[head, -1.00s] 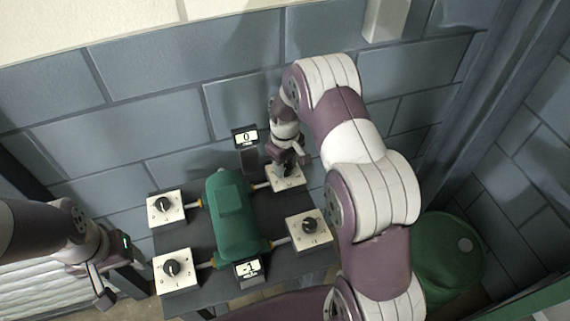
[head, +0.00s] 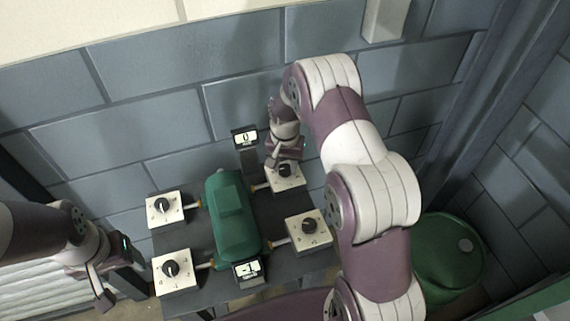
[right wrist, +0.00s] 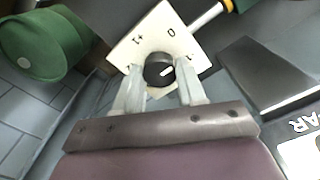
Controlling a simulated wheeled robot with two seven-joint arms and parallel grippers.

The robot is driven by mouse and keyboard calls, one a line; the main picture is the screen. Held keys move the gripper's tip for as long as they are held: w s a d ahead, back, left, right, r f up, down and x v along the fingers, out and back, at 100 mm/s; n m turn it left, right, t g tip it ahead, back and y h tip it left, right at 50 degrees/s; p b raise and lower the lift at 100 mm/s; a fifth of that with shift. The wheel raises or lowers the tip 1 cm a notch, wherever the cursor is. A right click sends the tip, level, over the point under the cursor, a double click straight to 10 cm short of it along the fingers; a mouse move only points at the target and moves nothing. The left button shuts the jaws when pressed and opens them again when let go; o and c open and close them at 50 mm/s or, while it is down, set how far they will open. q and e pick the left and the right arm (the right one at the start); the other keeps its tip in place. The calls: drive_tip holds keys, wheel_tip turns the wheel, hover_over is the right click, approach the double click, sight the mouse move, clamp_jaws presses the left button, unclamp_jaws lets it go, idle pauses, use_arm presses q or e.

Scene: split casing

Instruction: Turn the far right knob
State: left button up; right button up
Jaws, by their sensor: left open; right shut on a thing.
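The far right knob is black and sits on a white dial plate (head: 288,183) at the far right corner of the dark table. In the right wrist view the knob (right wrist: 159,70) shows between the two fingers, with a light pointer mark. My right gripper (right wrist: 160,88) is shut on this knob. In the head view my right gripper (head: 284,166) comes down over it and partly hides it. My left gripper (head: 106,286) is open and empty, left of the table and apart from the knobs.
A green casing (head: 232,220) stands mid-table. Other knobs are at near right (head: 309,226), far left (head: 163,206) and near left (head: 171,268). The far display (head: 245,137) reads 0; the near display (head: 247,269) reads -1. A wall stands close behind. A green drum (head: 447,262) is at right.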

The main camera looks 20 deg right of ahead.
sight(285, 168)
drive_tip(key=m, duration=0.5)
drive_tip(key=shift+m, duration=0.3)
idle(0.4)
drive_tip(key=o, duration=1.1)
wheel_tip(285, 168, up, 13)
drive_tip(key=shift+f+b, duration=0.1)
drive_tip(key=shift+b, duration=0.9)
